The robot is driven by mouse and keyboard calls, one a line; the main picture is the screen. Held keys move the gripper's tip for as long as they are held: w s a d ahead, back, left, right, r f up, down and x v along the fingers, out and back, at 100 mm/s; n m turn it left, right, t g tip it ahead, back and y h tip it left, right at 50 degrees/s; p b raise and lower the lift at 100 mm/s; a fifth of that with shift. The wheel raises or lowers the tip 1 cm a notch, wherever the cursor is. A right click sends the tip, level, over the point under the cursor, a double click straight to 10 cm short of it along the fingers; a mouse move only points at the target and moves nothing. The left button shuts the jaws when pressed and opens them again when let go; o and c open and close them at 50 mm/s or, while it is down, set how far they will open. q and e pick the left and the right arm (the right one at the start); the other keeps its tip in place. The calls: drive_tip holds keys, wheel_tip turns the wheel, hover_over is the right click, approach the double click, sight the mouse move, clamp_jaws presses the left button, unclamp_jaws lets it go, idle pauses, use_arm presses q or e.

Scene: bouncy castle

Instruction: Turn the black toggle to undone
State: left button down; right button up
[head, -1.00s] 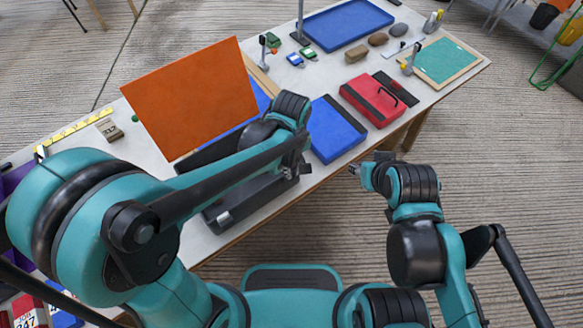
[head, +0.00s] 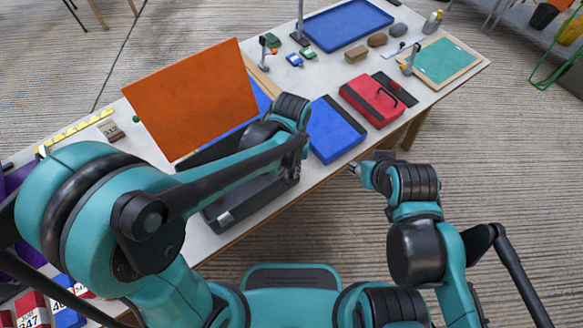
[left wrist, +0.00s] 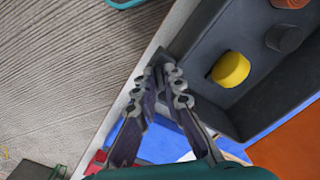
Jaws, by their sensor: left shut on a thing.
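A dark grey open case (head: 262,205) lies at the table's near edge, and its inside also shows in the left wrist view (left wrist: 222,105). My left gripper (head: 291,172) is at the right end of its near side. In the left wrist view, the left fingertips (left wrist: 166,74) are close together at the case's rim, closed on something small. I take this to be the black toggle, which the fingers hide, so its position cannot be read. My right gripper (head: 354,169) is off the table's near edge, away from the case; its finger opening is too small to tell.
Inside the case are a yellow round piece (left wrist: 231,69) and a dark knob (left wrist: 287,38). An orange panel (head: 190,100) stands behind it. A blue box (head: 335,130) and a red box (head: 372,100) lie to the right. The floor before the table is clear.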

sight(291, 172)
use_arm(q)
drive_tip(key=m, duration=0.4)
drive_tip(key=shift+m, duration=2.5)
drive_tip(key=c, duration=1.6)
unclamp_jaws()
wheel_tip(291, 172, up, 12)
drive_tip(key=shift+r, duration=0.1)
